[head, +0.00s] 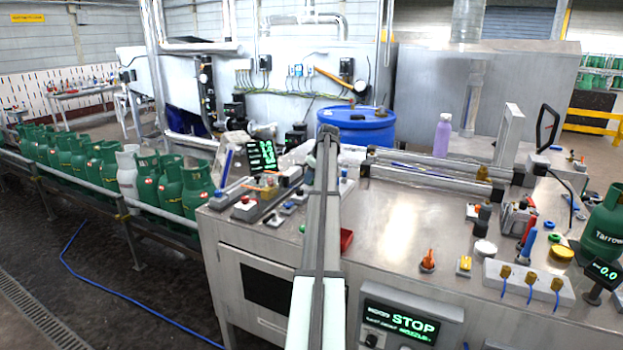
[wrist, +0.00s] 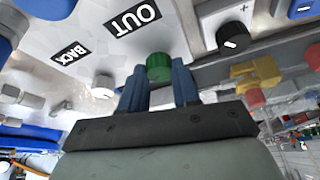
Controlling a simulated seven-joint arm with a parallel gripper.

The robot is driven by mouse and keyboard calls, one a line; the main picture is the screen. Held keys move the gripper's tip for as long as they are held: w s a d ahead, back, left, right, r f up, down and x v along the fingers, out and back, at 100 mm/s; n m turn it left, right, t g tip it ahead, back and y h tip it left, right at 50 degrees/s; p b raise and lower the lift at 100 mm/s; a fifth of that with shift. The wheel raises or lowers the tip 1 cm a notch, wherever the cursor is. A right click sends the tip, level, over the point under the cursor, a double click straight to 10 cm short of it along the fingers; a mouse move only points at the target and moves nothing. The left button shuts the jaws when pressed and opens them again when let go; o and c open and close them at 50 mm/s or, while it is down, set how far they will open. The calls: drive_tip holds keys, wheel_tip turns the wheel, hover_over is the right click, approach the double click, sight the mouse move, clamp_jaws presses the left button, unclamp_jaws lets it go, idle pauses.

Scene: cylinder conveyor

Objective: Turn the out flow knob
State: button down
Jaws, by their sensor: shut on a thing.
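In the wrist view a green knob (wrist: 158,66) sits on a pale panel, close to a black label reading OUT (wrist: 132,19), which appears upside down. My gripper (wrist: 159,82) has two blue fingers, one on each side of the green knob, shut on it. The inner faces of the fingers and the exact contact are partly hidden. In the head view my arm reaches up the middle of the picture over the steel bench; the fingers and the green knob cannot be made out there.
A yellow part (wrist: 258,73) lies to the right. In the head view the steel bench (head: 400,215) has bare room right of my arm; green cylinders (head: 195,190) line the conveyor at left.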

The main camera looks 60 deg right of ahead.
drive_tip(key=shift+n+y, duration=0.3)
drive_tip(key=shift+n, duration=0.3)
drive_tip(key=c, duration=0.8)
unclamp_jaws()
drive_tip(key=shift+r, duration=0.1)
drive_tip(key=v, duration=1.3)
drive_tip(key=shift+s+r, duration=0.2)
drive_tip(key=shift+r, duration=0.1)
